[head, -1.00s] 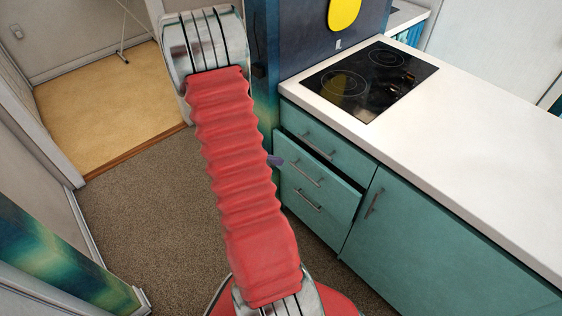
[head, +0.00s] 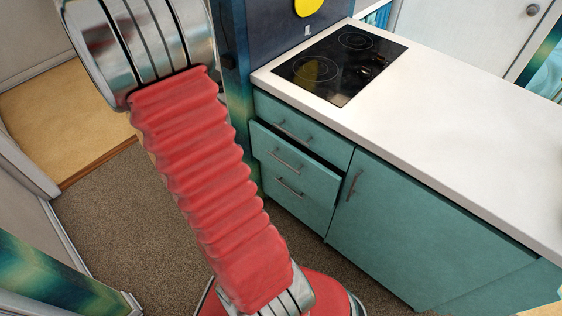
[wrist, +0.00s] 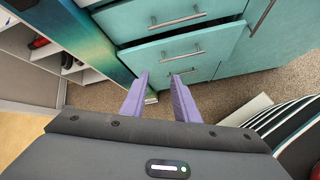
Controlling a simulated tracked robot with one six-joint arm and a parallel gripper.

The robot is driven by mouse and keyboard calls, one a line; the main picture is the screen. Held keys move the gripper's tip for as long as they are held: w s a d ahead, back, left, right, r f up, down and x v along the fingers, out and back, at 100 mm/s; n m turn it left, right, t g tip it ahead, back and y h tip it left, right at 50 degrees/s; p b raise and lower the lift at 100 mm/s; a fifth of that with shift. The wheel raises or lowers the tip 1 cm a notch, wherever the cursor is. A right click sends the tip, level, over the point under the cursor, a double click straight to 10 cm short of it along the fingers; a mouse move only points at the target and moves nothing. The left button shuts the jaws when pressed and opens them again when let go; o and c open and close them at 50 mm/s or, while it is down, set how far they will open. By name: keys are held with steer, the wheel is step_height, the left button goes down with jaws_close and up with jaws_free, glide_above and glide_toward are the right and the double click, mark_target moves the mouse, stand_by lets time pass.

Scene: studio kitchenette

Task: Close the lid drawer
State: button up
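The drawer standing partly out (head: 293,162) is the teal one below the top drawer, with a bar handle and a dark gap above its front. I take it as the lid drawer; its contents cannot be seen. In the wrist view its front (wrist: 208,46) is ahead, with its handle at mid-face. My gripper (wrist: 159,76) is open and empty, its two purple fingers apart and pointing towards the drawer stack. The fingertips appear just below the handle in the picture; I see no clear contact. In the head view my gripper is hidden behind my red-sleeved arm.
The top drawer (head: 300,126) looks shut, and another drawer front (head: 290,190) is below. A teal cupboard door (head: 400,225) is to the right. Above are a white worktop (head: 450,125) and black hob (head: 340,68). A patterned panel (wrist: 85,40) borders the drawers on the left.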

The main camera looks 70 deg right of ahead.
steer(key=a+r+m+t+y, duration=0.3)
steer(key=a+r, duration=0.3)
steer(key=a, duration=0.7)
steer(key=a+r+m+t+y, duration=0.2)
steer(key=a+r, duration=0.5)
steer(key=a, duration=0.6)
steer(key=w+a+r+m+t+y, duration=0.1)
steer(key=a+r+m+t+y, duration=0.2)
steer(key=a+r, duration=0.4)
steer(key=a+m, duration=0.1)
steer(key=a, duration=0.5)
steer(key=shift+a+t+y, duration=0.2)
steer(key=shift+t+y, duration=0.1)
steer(key=shift+d, duration=0.1)
